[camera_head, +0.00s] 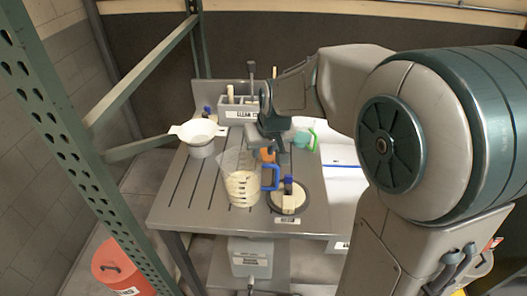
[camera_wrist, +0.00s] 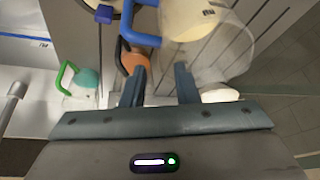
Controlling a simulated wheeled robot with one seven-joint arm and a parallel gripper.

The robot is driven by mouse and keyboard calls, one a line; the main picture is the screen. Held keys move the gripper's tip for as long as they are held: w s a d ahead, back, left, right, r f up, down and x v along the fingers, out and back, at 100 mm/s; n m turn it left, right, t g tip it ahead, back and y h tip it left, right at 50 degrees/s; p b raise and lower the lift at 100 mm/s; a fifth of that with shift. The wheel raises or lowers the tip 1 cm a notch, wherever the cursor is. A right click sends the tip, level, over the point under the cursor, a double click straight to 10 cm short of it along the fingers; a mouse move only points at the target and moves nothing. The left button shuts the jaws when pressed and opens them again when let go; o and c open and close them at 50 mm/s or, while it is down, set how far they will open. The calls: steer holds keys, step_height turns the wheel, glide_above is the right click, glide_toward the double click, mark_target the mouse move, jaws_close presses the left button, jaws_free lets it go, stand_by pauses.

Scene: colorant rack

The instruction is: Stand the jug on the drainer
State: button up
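A white funnel-like vessel (camera_head: 198,133) stands left of the jug. A round dish (camera_head: 275,203) with a blue-topped item is close on its right. An orange item (camera_head: 267,155) and a green-handled jug (camera_head: 305,138) are behind. A labelled caddy (camera_head: 238,112) stands at the back. Green rack posts are left.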

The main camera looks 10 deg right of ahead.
steer(key=v, duration=1)
steer(key=s+d+f+m, duration=0.1)
steer(key=s+d+f, duration=0.2)
steer(key=s, duration=0.5)
steer(key=s+d+f+m+g+h, duration=0.1)
steer(key=s+d+f, duration=0.2)
steer(key=s, duration=0.6)
step_height(320, 180, down, 2)
steer(key=shift+s+d+f, duration=0.2)
steer(key=shift+s, duration=0.05)
